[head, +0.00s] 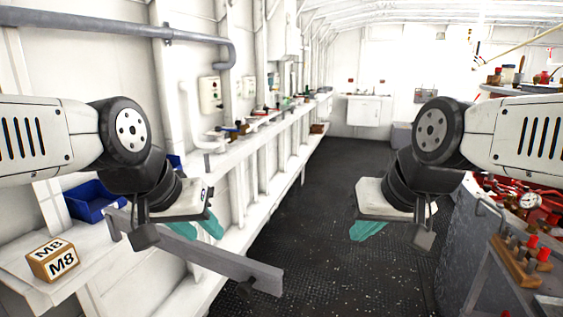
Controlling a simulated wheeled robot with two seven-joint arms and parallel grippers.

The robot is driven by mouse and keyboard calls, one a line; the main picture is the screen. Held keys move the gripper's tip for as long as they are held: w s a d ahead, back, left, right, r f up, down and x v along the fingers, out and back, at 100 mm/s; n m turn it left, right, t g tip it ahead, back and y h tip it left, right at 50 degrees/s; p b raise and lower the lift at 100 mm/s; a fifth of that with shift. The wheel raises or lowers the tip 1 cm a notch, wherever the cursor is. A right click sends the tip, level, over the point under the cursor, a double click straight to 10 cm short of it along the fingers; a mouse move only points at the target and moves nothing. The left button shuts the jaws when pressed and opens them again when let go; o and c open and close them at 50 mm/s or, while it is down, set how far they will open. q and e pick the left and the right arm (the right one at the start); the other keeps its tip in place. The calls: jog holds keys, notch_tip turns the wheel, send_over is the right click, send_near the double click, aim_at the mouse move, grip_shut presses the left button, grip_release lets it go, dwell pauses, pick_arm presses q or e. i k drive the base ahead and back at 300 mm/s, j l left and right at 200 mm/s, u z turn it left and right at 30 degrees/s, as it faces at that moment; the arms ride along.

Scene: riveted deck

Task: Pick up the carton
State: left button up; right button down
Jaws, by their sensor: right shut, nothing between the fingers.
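A small brown carton (53,260) with white M8 labels sits at the lower left of the head view, on the white ledge. My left gripper (197,230) hangs to the right of the carton and clear of it, with its two teal fingers apart and nothing seen between them. My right gripper (367,230) hangs over the dark floor right of centre, far from the carton, with its teal fingers together and empty.
A blue bin (92,200) stands behind the carton. A grey metal bar (205,262) runs along the ledge's front, below my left gripper. A grey cabinet with red fittings and a gauge (530,200) stands at right. The dark floor aisle (320,200) is clear.

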aim_at(48, 262)
jog(key=u, duration=1.8)
jog(key=k+l, duration=0.25)
jog(key=l, duration=0.15)
jog(key=k+l, duration=0.3)
jog(key=l, duration=0.15)
jog(key=k+l+u, duration=0.1)
jog(key=k+l, duration=0.15)
jog(key=l, duration=0.15)
